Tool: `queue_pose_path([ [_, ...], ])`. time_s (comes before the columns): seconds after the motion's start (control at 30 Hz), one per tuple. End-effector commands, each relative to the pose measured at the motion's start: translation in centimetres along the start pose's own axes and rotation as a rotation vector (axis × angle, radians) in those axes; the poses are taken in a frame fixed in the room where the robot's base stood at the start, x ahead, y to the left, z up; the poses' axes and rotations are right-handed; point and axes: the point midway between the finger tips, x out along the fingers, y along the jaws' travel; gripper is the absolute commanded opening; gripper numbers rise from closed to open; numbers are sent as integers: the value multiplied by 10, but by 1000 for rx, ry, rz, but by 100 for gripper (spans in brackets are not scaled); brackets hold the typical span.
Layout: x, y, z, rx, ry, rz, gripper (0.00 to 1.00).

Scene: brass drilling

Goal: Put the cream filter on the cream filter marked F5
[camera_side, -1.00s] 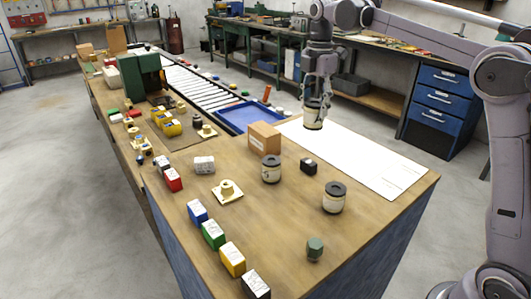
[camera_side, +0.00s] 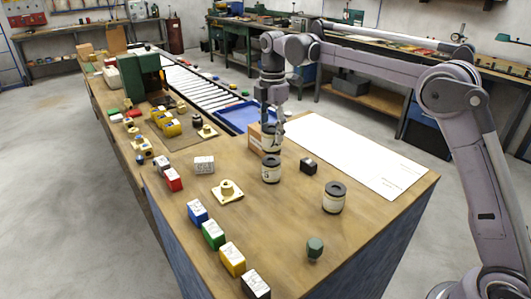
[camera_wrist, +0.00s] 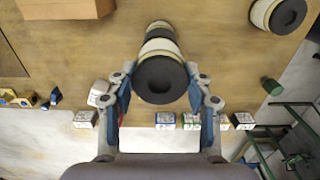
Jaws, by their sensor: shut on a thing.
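My gripper (camera_side: 273,121) is shut on a cream filter (camera_side: 271,144) with dark ends, held upright. In the wrist view, the held filter's dark end (camera_wrist: 161,79) sits between the two fingers. A second cream filter (camera_side: 271,172) stands upright on the bench directly below it in the side view. Its small dark mark looks like a 5 but is hard to read. The two filters appear very close; I cannot tell whether they touch. A third cream filter (camera_side: 334,199) stands apart to the right, and shows at the wrist view's top right (camera_wrist: 278,14).
A cardboard box (camera_side: 256,140) stands close behind the filters. A brass part on a cream plate (camera_side: 228,192), coloured boxes (camera_side: 213,235) and a green hexagonal piece (camera_side: 315,248) stand nearer. A white sheet (camera_side: 350,155) lies clear at right.

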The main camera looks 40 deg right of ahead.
Motion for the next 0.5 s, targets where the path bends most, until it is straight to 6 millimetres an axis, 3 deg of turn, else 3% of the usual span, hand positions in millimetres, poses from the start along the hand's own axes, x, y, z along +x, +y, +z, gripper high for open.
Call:
queue_pose_path([
  [0.23,31,0,0,0,0,0,18],
  [0.5,35,0,0,-1,0,0,18],
])
